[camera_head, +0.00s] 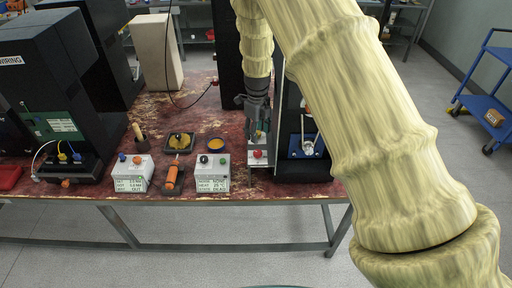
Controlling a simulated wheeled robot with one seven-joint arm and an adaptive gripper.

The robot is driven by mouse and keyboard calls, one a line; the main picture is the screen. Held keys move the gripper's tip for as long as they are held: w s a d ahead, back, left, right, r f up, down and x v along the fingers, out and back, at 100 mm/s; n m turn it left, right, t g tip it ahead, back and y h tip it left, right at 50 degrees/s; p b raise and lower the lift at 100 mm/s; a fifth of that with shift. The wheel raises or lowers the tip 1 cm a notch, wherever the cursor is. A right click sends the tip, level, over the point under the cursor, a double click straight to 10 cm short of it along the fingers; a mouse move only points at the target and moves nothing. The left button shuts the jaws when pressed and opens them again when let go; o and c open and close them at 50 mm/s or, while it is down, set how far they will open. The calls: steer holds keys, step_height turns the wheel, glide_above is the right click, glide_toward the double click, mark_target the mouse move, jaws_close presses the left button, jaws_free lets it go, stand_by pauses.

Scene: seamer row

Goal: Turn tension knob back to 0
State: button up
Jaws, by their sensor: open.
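My arm reaches down from the top right, and my gripper (258,128) is dark and points down over a narrow light-coloured unit with a red button (258,154) on its front. The gripper is open. A yellowish piece shows close to the fingertips; I cannot tell whether they touch it. I cannot make out a label or scale for the tension knob, and the gripper may hide it.
An orange-handled tool (174,174) lies between the boxes. Black machines (52,85) fill the table's left. A dark machine (305,140) stands right of the gripper. A blue cart (485,95) is at far right.

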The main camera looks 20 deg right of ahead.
mark_target(258, 152)
steer(key=shift+d+f+p, duration=0.1)
steer(key=shift+f+p, duration=2.05)
steer(key=shift+f, duration=2.95)
steer(key=c, duration=1)
steer(key=shift+n+b, duration=0.3)
steer(key=shift+b, duration=0.1)
steer(key=shift+c, duration=0.2)
